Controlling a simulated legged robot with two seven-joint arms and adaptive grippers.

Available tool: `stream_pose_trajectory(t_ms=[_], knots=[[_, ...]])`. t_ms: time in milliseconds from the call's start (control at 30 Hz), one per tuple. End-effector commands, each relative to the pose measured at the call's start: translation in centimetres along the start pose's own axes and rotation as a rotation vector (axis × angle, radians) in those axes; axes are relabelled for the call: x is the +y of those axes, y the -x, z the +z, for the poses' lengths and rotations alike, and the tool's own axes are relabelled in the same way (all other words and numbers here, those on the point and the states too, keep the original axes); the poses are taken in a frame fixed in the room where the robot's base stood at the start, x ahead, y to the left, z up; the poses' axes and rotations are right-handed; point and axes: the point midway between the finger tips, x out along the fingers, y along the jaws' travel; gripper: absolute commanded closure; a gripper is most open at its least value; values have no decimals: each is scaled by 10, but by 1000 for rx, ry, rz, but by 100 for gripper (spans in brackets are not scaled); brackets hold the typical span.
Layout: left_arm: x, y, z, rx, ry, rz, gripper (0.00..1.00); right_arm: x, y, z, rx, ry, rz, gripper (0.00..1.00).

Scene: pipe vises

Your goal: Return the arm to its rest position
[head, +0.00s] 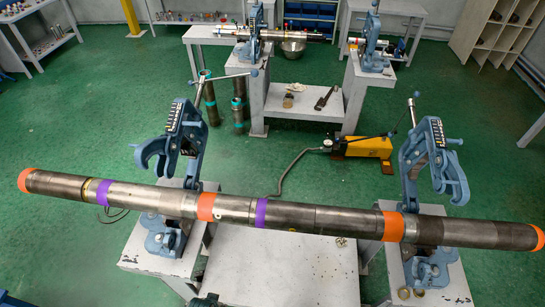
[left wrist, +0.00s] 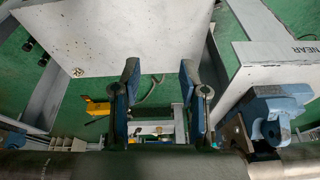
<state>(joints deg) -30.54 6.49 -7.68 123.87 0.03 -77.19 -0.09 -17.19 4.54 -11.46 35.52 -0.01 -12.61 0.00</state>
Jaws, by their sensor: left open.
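My left gripper (left wrist: 163,75) shows in the left wrist view with its two blue fingers spread apart and nothing between them. A long metal pipe (head: 330,220) with orange and purple bands lies across two blue vises in the head view. The left vise (head: 184,140) and the right vise (head: 430,150) stand with their hooked upper frames raised behind the pipe. The pipe also crosses the bottom of the left wrist view (left wrist: 60,165), beyond or below the fingers; the gap cannot be judged. A small dark part at the head view's bottom edge cannot be identified. My right gripper is not seen.
A white bench (head: 280,265) is under the pipe. A yellow pump (head: 368,147) with a hose is on the green floor behind. A second bench (head: 310,100) with vises and upright pipes stands farther back. A blue vise part (left wrist: 275,112) is right of the fingers.

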Motion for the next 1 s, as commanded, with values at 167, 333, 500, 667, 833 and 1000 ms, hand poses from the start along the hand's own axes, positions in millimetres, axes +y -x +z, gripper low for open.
stream_pose_trajectory(t_ms=[167,333,500,667,833,1000], knots=[[3,-66,22,-31,-3,4,57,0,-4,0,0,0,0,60],[7,-151,71,-72,-9,9,57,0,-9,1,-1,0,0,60],[12,-230,153,-120,-20,15,57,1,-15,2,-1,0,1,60],[13,-269,231,-156,-29,18,57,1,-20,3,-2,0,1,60],[13,-281,283,-177,-35,20,57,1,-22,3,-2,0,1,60],[12,-282,298,-181,-38,20,57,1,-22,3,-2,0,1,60]])
